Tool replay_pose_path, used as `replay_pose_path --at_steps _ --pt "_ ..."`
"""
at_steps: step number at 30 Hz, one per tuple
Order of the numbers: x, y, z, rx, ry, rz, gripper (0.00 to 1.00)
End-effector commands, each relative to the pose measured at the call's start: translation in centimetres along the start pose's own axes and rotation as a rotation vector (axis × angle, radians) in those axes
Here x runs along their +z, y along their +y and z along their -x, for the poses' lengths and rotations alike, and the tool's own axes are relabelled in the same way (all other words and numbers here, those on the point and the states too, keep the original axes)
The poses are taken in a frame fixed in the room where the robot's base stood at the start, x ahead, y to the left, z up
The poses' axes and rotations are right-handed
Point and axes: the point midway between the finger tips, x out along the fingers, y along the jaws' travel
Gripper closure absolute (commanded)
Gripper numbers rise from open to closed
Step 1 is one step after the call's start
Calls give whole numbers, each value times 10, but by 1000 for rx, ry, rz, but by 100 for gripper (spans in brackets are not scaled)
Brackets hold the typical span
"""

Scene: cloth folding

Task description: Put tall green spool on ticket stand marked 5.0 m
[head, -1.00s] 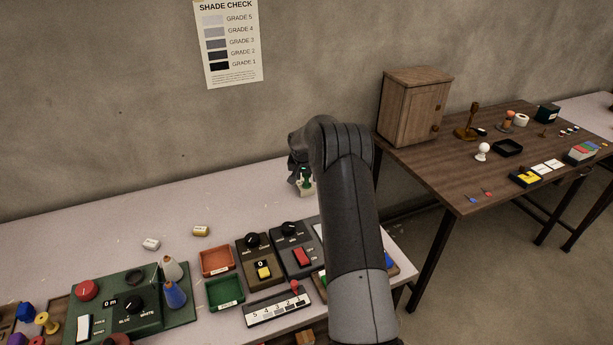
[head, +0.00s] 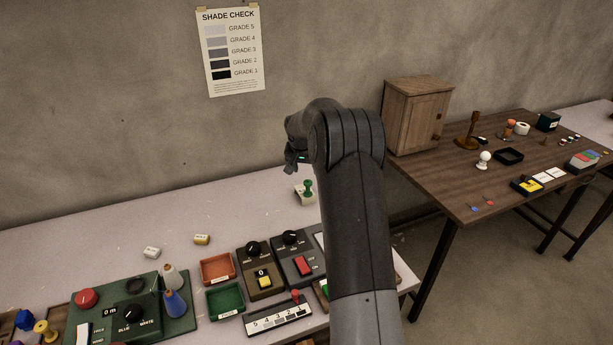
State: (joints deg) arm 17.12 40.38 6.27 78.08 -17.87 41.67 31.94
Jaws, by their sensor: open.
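The green spool (head: 308,187) stands upright at the back of the pale table. It appears to rest on a small white ticket stand (head: 298,195); the marking on this stand is too small to read. My gripper (head: 292,166) is above and left of the spool, apart from it, open with nothing seen in it. My arm hides part of the gripper.
Red (head: 217,269) and green (head: 225,301) trays and dark switch boxes (head: 297,254) stand in front. The table between is clear.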

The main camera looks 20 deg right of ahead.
Motion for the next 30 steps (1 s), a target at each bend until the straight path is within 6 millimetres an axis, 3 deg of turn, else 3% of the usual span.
replay_pose_path --at_steps 7,11,21,30 --pt "3 -1 29 -4 3 10 49" --pt "16 -5 71 -14 13 48 49" --pt "93 1 207 -54 36 185 49" --pt "184 25 294 -102 55 298 49"
